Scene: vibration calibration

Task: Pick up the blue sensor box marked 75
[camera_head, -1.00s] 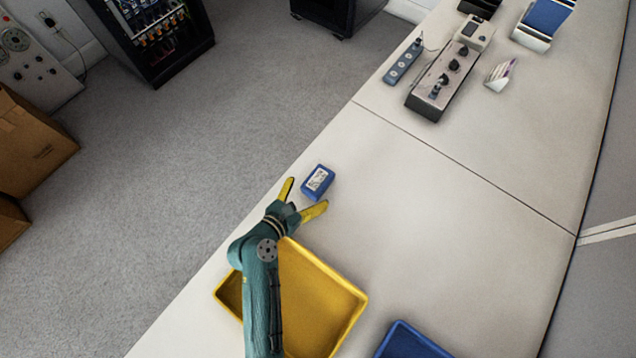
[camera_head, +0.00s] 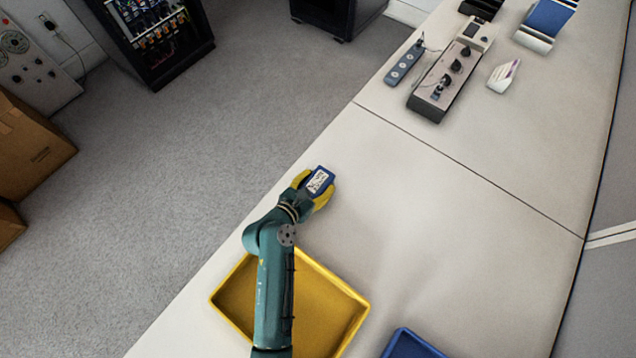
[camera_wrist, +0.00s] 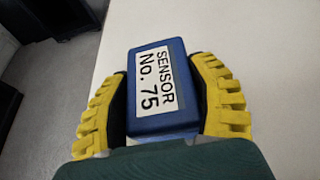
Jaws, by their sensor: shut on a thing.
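The blue sensor box (camera_head: 319,181) is at the tip of my gripper near the table's left edge. In the wrist view the box (camera_wrist: 172,122) shows a white label reading "SENSOR No. 75". My gripper (camera_head: 314,188) is shut on the box, with one yellow finger on each side of it. In the wrist view the yellow fingers of my gripper (camera_wrist: 160,100) press against its left and right sides. I cannot tell whether the box touches the table or is slightly above it.
A yellow tray (camera_head: 345,325) lies under and beside my arm. Part of a blue tray (camera_head: 410,346) shows at the bottom. The table's middle is clear.

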